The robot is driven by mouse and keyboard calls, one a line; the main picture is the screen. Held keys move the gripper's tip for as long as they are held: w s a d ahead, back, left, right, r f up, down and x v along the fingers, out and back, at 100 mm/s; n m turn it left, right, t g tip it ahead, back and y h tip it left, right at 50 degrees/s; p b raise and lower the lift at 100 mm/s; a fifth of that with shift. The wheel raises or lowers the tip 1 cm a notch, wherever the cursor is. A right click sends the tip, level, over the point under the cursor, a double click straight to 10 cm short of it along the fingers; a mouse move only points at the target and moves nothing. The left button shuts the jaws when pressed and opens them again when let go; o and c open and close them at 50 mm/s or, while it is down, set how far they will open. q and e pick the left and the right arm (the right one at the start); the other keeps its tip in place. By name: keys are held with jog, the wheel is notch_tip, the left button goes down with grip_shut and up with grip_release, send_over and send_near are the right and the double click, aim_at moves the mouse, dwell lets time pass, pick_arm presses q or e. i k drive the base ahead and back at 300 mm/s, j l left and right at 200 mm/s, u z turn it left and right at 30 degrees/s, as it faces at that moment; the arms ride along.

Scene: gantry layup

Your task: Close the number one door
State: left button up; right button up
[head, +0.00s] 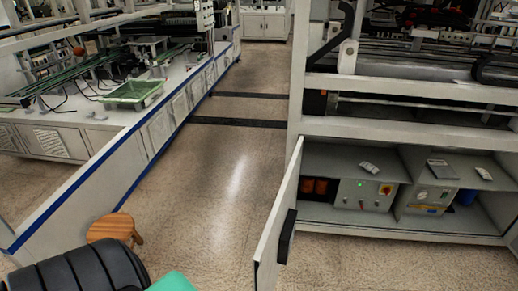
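A light grey cabinet door (279,225) in the head view stands wide open, swung out from the left side of a low cabinet on the right. A black piece (286,237) sits on its inner face near the free edge. No number can be read on the door. The open cabinet (400,226) holds control boxes with a green light, a red and yellow switch and orange parts. Neither of my grippers shows in this view.
A wooden stool (114,228) stands at the lower left. A black ribbed object (75,272) and a teal object (171,283) are at the bottom edge. A white bench with a green tray (132,93) lines the left. The aisle floor (215,175) is clear.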

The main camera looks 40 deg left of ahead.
aim_at(273, 250)
jog(key=k+j, duration=0.1)
jog(key=j, duration=1)
jog(key=k+j+u, duration=0.15)
jog(key=j, duration=0.9)
